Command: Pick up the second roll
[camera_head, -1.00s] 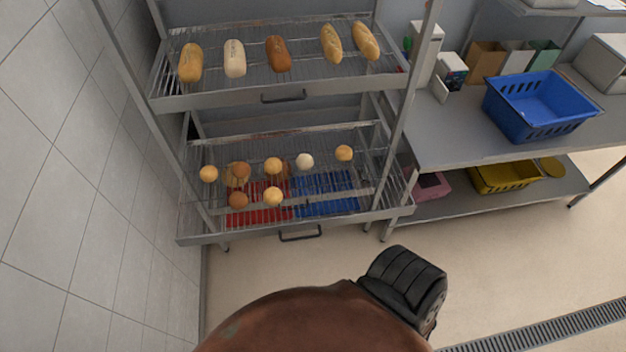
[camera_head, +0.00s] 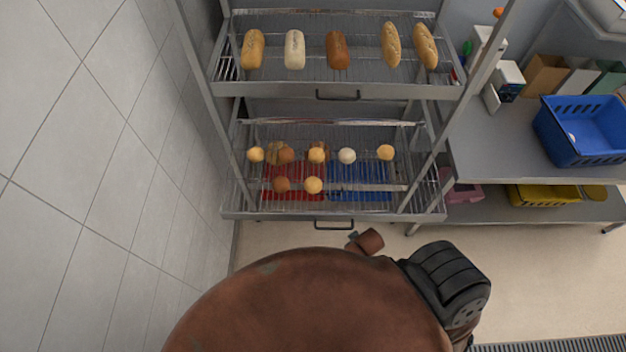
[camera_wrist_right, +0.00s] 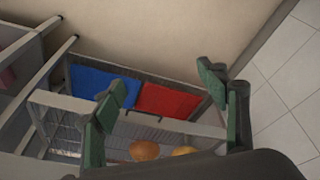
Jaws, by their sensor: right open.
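Several round rolls lie on the lower wire shelf (camera_head: 430,213) of the rack, among them a brown roll (camera_head: 281,185), a golden roll (camera_head: 313,185) and a pale roll (camera_head: 347,156). I cannot tell which is the second roll. In the right wrist view a brown roll (camera_wrist_right: 144,150) and a golden roll (camera_wrist_right: 184,151) show at the bottom, partly hidden by the gripper body. My right gripper (camera_wrist_right: 165,82) is open, its green fingers wide apart with nothing between them. The rolls lie low between the fingers in the picture, apart from them. My left gripper is in neither view.
The upper shelf (camera_head: 338,90) holds several loaves above the rolls. Red (camera_head: 293,195) and blue (camera_head: 360,196) panels show under the lower shelf. Rack posts flank it. A tiled wall (camera_head: 90,180) is at left. A steel table with a blue basket (camera_head: 582,130) is at right.

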